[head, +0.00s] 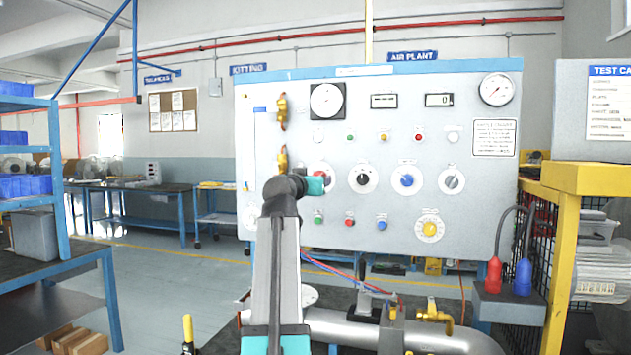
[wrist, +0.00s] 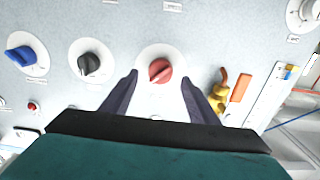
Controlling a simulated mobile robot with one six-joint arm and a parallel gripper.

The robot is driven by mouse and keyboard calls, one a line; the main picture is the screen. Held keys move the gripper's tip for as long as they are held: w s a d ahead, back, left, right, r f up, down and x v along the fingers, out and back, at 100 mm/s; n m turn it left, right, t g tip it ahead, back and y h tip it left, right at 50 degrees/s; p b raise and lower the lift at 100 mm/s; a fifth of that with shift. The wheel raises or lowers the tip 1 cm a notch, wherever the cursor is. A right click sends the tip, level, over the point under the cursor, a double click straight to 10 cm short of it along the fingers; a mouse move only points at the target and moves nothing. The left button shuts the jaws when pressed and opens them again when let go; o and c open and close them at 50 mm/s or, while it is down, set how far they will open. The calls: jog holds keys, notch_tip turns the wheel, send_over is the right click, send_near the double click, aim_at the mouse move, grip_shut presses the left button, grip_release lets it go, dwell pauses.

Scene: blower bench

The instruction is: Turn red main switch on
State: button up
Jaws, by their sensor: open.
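The red main switch (wrist: 160,70) is a red rotary knob on a round white plate on the panel. In the wrist view its grip ridge lies at a slant. My gripper (wrist: 160,78) is open, with one dark finger on each side of the red knob. I see a gap between the fingers and the knob; contact cannot be made out. In the head view my gripper (head: 315,186) is in front of the panel, and my arm and gripper hide most of the red switch (head: 327,172).
A black knob (wrist: 90,64) and a blue knob (wrist: 22,56) sit in the same row. Yellow brass fittings (wrist: 222,97) stand out from the panel beside the red switch. Pipework (head: 410,332) lies below the panel (head: 380,110).

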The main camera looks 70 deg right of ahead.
jog(key=a, duration=1)
jog(key=shift+s+a, duration=0.25)
jog(key=shift+s, duration=0.05)
